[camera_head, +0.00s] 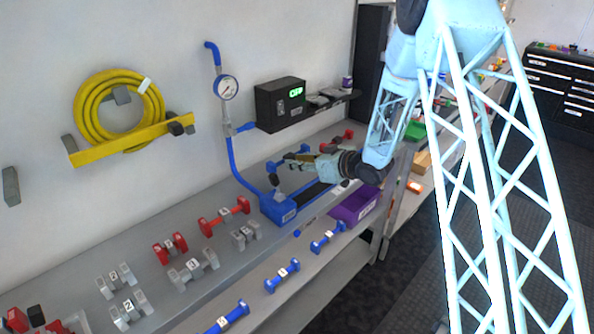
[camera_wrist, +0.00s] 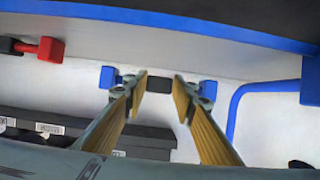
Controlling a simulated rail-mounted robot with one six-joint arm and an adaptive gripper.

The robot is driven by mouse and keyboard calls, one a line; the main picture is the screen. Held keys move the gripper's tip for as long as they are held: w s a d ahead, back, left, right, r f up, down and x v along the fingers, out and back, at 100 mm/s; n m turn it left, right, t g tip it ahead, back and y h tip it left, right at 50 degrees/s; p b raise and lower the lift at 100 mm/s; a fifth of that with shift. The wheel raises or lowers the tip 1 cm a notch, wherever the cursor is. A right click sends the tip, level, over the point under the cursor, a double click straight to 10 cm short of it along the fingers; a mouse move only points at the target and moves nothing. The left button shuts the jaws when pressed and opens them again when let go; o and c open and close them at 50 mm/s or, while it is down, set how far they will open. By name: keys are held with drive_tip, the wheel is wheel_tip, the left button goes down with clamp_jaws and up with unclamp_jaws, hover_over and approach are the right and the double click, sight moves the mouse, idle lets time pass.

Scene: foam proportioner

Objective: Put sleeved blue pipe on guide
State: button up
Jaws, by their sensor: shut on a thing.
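In the wrist view my gripper (camera_wrist: 160,84) is shut on the black sleeve (camera_wrist: 158,86) of the sleeved blue pipe. Blue ends of the pipe (camera_wrist: 107,77) show outside both fingers. In the head view my gripper (camera_head: 276,179) is low over the far part of the bench, above a blue-edged base with dark strips (camera_head: 279,209) that looks like the guide. Contact between pipe and guide is hidden.
A blue wall pipe with a gauge (camera_head: 227,88) runs down to the base. A black box (camera_head: 281,103) and shelf hang behind the gripper. Several blue, red and grey pieces line the bench (camera_head: 88,258). A purple bin (camera_head: 355,205) stands at the front edge.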

sight(297, 175)
drive_tip(key=shift+f+b, duration=0.35)
drive_tip(key=shift+f, duration=1.3)
drive_tip(key=o, duration=0.9)
drive_tip(key=shift+f, duration=0.2)
drive_tip(key=p+v, duration=0.2)
drive_tip(key=v, duration=1.1)
drive_tip(key=shift+s+d+r+p, duration=0.1)
drive_tip(key=shift+s+d+p, duration=0.1)
drive_tip(key=shift+d+p, duration=0.2)
